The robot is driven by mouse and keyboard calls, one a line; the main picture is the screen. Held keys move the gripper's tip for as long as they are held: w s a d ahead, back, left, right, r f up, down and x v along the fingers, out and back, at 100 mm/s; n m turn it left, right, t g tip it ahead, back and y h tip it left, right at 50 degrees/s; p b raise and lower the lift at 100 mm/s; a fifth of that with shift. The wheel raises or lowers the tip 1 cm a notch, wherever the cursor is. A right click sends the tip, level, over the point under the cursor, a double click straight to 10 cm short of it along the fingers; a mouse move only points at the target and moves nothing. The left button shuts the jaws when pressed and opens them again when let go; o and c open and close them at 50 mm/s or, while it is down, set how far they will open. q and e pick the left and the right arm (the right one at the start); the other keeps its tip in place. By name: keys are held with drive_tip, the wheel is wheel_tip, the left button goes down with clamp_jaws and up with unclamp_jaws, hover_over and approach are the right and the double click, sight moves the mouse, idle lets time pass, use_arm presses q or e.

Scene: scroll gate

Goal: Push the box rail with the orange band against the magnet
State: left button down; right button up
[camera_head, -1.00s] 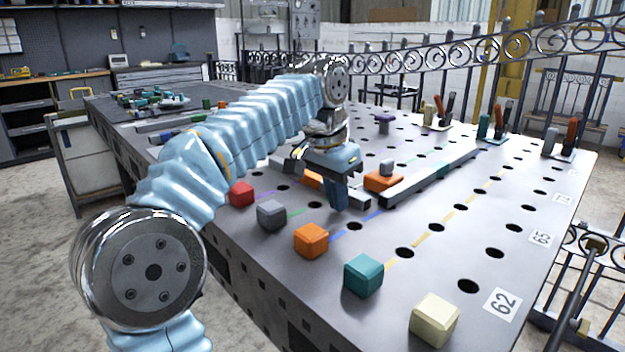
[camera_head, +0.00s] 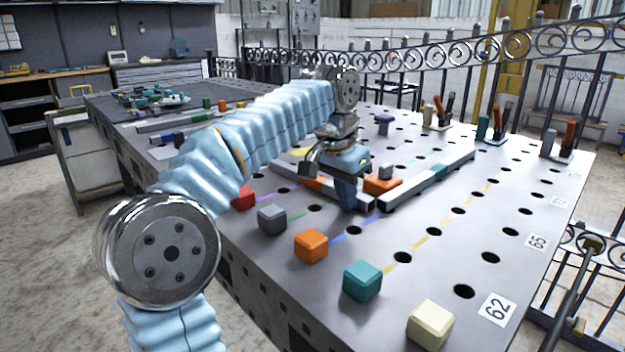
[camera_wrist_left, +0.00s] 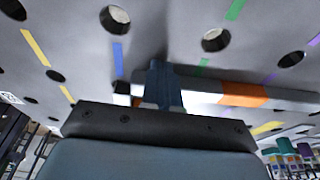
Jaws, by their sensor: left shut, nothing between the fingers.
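The box rail (camera_head: 364,201) is a grey bar lying on the table, with an orange band (camera_head: 318,185) partly behind my gripper. In the wrist view the rail (camera_wrist_left: 200,86) and orange band (camera_wrist_left: 243,94) run right from my fingers. The magnet (camera_head: 381,184), an orange block with a grey knob, sits just behind the rail, by the corner it makes with a teal-banded rail (camera_head: 425,179). My left gripper (camera_head: 349,203) is shut and empty, pointing down at the rail's near side close to its right end. I cannot tell whether it touches. The right gripper is not in view.
Red, grey (camera_head: 272,219), orange (camera_head: 311,246), teal (camera_head: 363,281) and cream (camera_head: 431,323) blocks line the near table edge. Clamps and tools (camera_head: 495,122) stand at the far right. The holed tabletop on the right is mostly clear.

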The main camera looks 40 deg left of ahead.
sight(358, 195)
use_arm(q)
drive_tip(key=shift+w+d+p, duration=0.15)
drive_tip(key=shift+w+p, duration=0.95)
drive_tip(key=shift+w, duration=0.5)
drive_tip(key=shift+s+f+b, duration=0.1)
drive_tip(key=shift+s+b, duration=0.1)
drive_tip(key=shift+b, duration=0.1)
drive_tip(key=shift+s+b, duration=0.5)
drive_tip(key=shift+s, duration=0.5)
drive_tip(key=v, duration=0.1)
drive_tip(key=p+v, duration=0.1)
drive_tip(key=shift+w+r, duration=0.25)
drive_tip(key=shift+r, duration=0.2)
drive_tip(key=shift+w+v, duration=0.2)
drive_tip(key=shift+v, duration=0.65)
drive_tip(key=shift+w+v, duration=0.2)
drive_tip(key=shift+v, duration=0.7)
drive_tip(key=shift+w+v, duration=0.25)
drive_tip(key=shift+v, duration=0.6)
